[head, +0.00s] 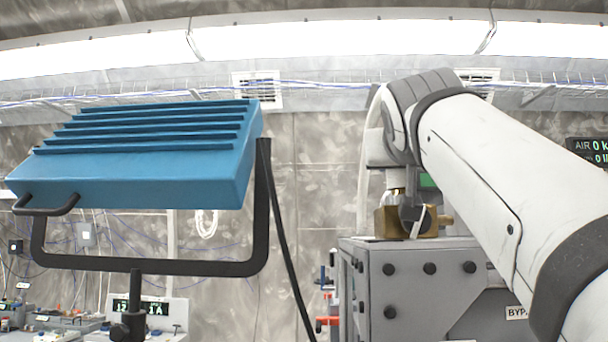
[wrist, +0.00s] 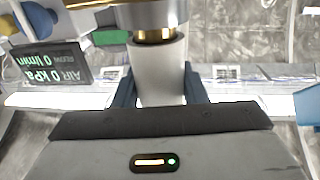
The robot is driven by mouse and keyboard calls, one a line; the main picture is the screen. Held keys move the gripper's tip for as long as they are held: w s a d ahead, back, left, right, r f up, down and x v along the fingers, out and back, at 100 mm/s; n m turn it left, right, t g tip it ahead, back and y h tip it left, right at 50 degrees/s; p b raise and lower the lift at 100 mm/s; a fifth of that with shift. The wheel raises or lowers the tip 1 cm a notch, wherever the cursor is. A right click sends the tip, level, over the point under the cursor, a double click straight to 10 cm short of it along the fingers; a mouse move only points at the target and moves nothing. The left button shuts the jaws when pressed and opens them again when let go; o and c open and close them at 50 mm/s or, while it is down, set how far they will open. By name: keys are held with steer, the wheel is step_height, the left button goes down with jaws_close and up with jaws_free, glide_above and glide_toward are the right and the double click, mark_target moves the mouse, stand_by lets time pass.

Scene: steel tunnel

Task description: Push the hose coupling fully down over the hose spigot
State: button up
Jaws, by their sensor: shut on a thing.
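The hose coupling (wrist: 160,68) shows in the wrist view as a pale cylinder with a brass band and a wider silver collar at the picture's top. My gripper (wrist: 160,88) is shut on the pale cylinder, one blue-grey finger on each side. In the head view the silver part of the coupling (head: 396,180) is upright just above a brass block (head: 390,222) on a grey cabinet. The hose spigot itself is not clearly visible; the collar and my arm hide it. I cannot tell how far the coupling is over it.
The grey cabinet (head: 372,290) bears the brass block. A blue finned panel (head: 150,150) on a black stand fills the left. An AIR display (head: 592,150) is at the right edge; it also shows in the wrist view (wrist: 45,64).

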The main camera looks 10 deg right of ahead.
mark_target(403, 171)
steer(key=shift+f+b, duration=0.9)
steer(key=shift+f, duration=0.1)
steer(key=o, duration=1)
steer(key=shift+o, duration=0.2)
steer(key=b+v, duration=0.2)
steer(key=v, duration=0.6)
steer(key=shift+w, duration=0.1)
